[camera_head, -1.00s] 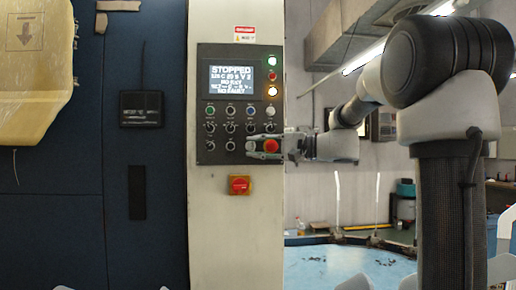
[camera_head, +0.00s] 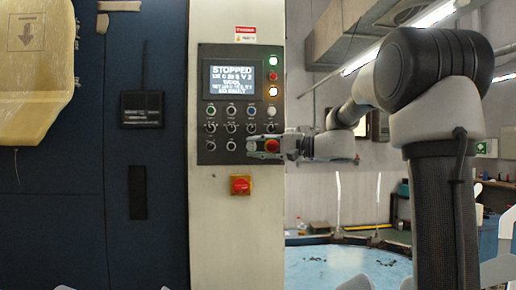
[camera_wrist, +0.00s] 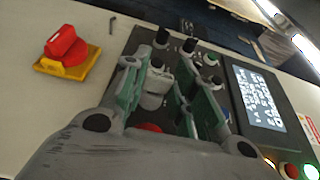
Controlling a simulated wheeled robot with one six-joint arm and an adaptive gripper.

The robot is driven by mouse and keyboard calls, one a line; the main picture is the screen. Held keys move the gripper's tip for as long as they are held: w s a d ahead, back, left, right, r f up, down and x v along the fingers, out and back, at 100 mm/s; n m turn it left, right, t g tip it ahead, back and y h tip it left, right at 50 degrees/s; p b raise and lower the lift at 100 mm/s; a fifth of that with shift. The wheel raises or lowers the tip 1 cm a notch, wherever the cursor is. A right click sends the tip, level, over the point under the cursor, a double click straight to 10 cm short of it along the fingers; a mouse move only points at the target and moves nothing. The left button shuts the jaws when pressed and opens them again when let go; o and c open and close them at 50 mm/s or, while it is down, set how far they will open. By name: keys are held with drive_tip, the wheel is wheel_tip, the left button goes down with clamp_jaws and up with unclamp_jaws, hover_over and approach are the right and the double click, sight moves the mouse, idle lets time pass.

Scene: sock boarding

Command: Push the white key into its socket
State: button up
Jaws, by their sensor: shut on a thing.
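The white key (camera_wrist: 156,84) shows in the wrist view between the green-lined fingers of my gripper (camera_wrist: 168,88). My gripper is shut on it, and its far end is close to the dark control panel (camera_wrist: 146,36). In the head view my gripper (camera_head: 262,147) is at the lower right of the panel (camera_head: 205,152), with its fingers around the area of the red button (camera_head: 272,146). The key cannot be made out there. The socket is hidden or too small to tell, so I cannot see how deep the key sits.
Several black knobs (camera_wrist: 162,37) stand close to the fingers. A red switch on a yellow plate (camera_head: 240,185) is below the panel. The lit screen (camera_head: 232,80) reads STOPPED. A blue cabinet (camera_head: 60,225) is on the left; a blue table (camera_head: 330,265) is at the right.

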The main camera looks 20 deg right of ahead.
drive_tip(key=o, duration=0.8)
drive_tip(key=shift+o, duration=0.2)
drive_tip(key=v, duration=1.2)
